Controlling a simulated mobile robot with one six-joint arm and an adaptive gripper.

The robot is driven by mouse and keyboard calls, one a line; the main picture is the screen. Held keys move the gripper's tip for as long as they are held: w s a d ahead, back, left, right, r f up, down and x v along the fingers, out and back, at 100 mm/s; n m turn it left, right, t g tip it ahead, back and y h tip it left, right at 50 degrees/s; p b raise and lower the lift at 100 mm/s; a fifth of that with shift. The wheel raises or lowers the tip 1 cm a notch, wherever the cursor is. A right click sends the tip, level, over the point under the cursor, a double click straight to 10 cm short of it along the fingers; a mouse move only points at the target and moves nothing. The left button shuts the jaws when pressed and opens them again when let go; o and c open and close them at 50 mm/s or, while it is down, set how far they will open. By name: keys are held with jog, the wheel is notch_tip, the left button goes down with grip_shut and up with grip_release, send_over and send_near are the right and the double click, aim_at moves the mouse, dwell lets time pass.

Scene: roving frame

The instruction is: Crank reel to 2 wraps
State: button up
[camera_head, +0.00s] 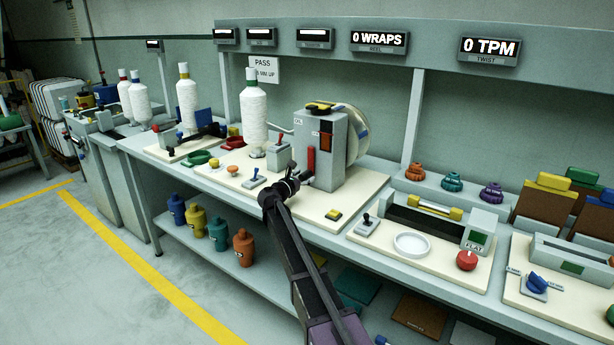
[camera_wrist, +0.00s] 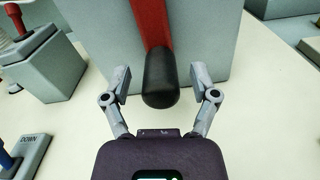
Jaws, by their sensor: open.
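The reel (camera_head: 354,137) is a pale drum on the right side of a grey housing (camera_head: 324,170) on the bench. A red crank arm (camera_head: 311,160) is on the housing's front face. In the wrist view the red arm (camera_wrist: 151,22) ends in a black grip (camera_wrist: 160,78). My gripper (camera_wrist: 162,83) is open, with one finger on each side of the black grip and gaps showing on both sides. In the head view my gripper (camera_head: 291,170) is in front of the housing and hides the lower crank. A display (camera_head: 380,42) above reads 0 WRAPS.
A red-handled lever box (camera_head: 279,152) and a blue DOWN switch (camera_head: 255,178) stand left of the housing. A tall white thread cone (camera_head: 254,118) stands behind them. A yellow button (camera_head: 333,214) lies to the right. The shelf below holds several colored bottles (camera_head: 219,233).

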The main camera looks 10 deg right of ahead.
jog(key=shift+x, duration=0.8)
grip_shut()
jog(key=shift+d, duration=0.15)
